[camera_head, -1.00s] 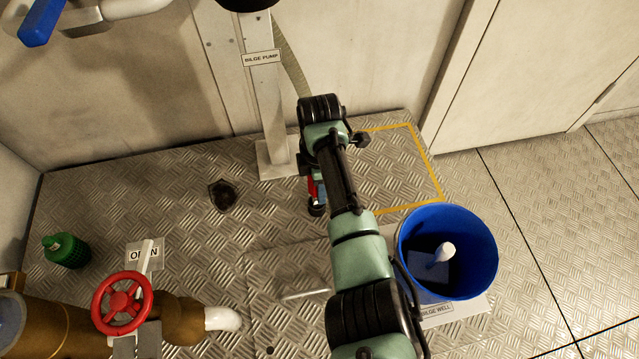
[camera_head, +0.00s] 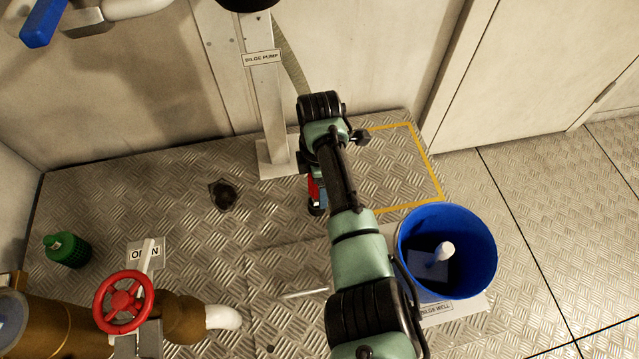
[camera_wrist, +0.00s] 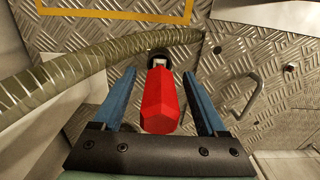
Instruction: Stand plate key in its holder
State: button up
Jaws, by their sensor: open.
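The plate key shows a red, faceted handle (camera_wrist: 162,100) in the wrist view, with a short metal part and a dark round piece (camera_wrist: 160,54) at its far end. I cannot tell whether that dark piece is the holder or part of the key. My gripper (camera_wrist: 158,74) is open, with one blue finger on each side of the red handle and visible gaps. In the head view my arm hides most of the gripper. A bit of the red handle (camera_head: 313,190) shows left of my arm, close to the foot of the bilge pump post.
A ribbed hose (camera_wrist: 100,75) crosses the wrist view at left, close to a finger. The pump post (camera_head: 268,100) stands behind my arm. A blue bucket (camera_head: 480,235) is at right, a red valve wheel (camera_head: 123,302) and green bottle (camera_head: 68,250) at left. A yellow-outlined floor area (camera_head: 405,165) is clear.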

notch_tip(320, 180, up, 12)
jog(key=p, duration=0.5)
jog(key=shift+f+p, duration=0.2)
jog(key=shift+p, duration=0.1)
jog(key=shift+s, duration=0.1)
